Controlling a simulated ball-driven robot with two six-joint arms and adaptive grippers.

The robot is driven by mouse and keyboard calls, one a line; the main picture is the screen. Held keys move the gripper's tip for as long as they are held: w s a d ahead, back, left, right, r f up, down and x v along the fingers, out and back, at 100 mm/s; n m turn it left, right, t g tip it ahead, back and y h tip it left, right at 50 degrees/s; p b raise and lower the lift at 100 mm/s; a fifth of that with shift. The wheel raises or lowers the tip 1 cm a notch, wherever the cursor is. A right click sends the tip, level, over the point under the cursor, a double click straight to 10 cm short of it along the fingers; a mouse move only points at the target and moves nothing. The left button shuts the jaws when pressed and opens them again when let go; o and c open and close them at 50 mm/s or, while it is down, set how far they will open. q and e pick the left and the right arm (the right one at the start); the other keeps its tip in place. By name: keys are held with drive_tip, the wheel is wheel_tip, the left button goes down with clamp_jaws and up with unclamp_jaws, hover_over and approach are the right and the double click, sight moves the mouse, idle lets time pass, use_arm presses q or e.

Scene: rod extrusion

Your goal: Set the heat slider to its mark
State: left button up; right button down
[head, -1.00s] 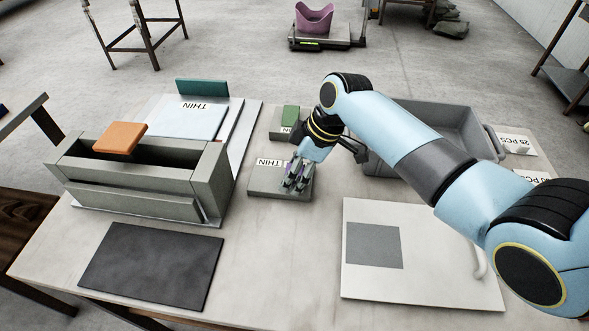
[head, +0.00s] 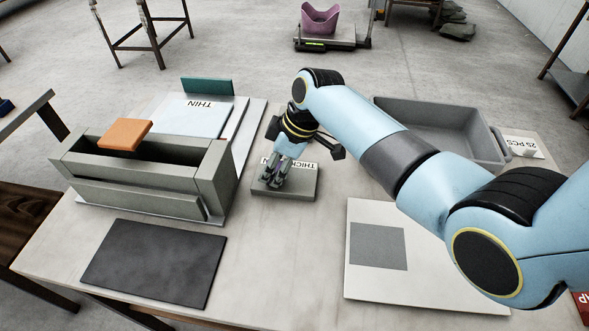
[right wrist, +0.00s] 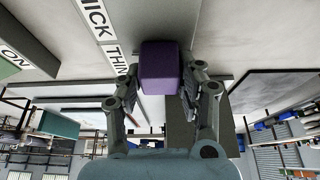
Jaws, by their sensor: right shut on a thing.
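The heat slider's grey box (head: 300,192) sits mid-table, with a white label strip on top. THICK shows at the strip's right in the head view. My right gripper (head: 273,181) is over the box's left part, fingers pointing down. In the right wrist view, a purple slider knob (right wrist: 160,68) is between the fingers of my right gripper (right wrist: 162,78), which is shut on it. The label strip (right wrist: 104,36) beside it reads THICK and THIN, with the knob near THIN. I cannot make out the mark. My left gripper is not in view.
A grey hopper box (head: 150,188) with an orange block (head: 125,135) stands to the left. A dark mat (head: 150,265) lies in front of it. A grey bin (head: 440,130) is behind my right arm, and a white board (head: 400,285) lies front right.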

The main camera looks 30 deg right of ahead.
sight(287, 181)
drive_tip(key=shift+w+a, duration=0.5)
drive_tip(key=shift+a, duration=0.2)
drive_tip(key=c, duration=0.8)
unclamp_jaws()
drive_tip(key=shift+w+a, duration=0.1)
drive_tip(key=shift+c, duration=0.2)
drive_tip(key=shift+r, duration=0.1)
drive_tip(key=v, duration=1.2)
